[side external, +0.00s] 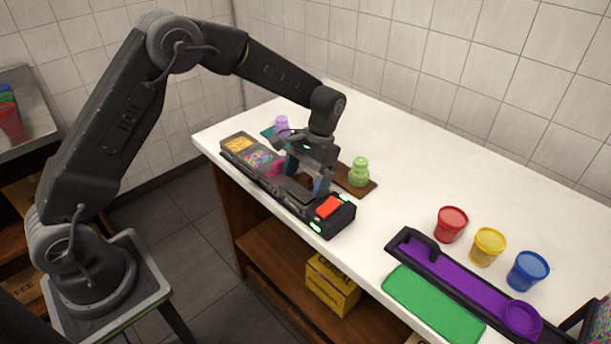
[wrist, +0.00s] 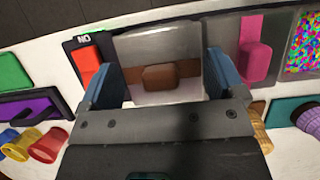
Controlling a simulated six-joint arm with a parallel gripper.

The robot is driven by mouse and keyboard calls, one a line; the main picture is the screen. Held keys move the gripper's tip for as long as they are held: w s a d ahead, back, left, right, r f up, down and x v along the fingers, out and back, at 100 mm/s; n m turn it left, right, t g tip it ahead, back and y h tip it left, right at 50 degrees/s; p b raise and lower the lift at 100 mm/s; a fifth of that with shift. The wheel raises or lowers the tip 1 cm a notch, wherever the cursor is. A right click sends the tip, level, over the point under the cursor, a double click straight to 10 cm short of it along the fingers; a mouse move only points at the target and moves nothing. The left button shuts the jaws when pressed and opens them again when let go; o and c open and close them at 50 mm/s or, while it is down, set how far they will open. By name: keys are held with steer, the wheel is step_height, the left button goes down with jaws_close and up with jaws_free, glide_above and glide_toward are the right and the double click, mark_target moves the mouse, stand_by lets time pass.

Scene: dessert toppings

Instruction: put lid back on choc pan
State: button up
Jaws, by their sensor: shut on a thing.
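My gripper (side external: 306,178) is over the black topping tray (side external: 342,222), between the pink section and the red block. In the wrist view, its blue fingertips (wrist: 160,80) stand wide apart on either side of a clear grey lid (wrist: 150,45) with a brown knob (wrist: 163,78). The gripper is shut on this lid. A brown band shows through or beneath the lid. The choc pan's opening is mostly hidden by the lid and gripper, and I cannot tell whether the lid touches the pan.
Sprinkles (side external: 262,158) and a yellow topping (side external: 238,144) fill the tray's far end. A purple tray (side external: 455,285) and several cups stand right. The counter's middle is clear.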

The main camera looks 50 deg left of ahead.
steer(key=shift+s+f, duration=0.1)
steer(key=shift+f, duration=0.6)
stand_by(1.1)
steer(key=o, duration=0.7)
steer(key=shift+a, duration=0.1)
steer(key=shift+o, duration=0.2)
steer(key=shift+r, duration=3.75)
steer(key=shift+c, duration=0.4)
jaws_close()
steer(key=shift+f, duration=0.4)
steer(key=shift+f, duration=0.35)
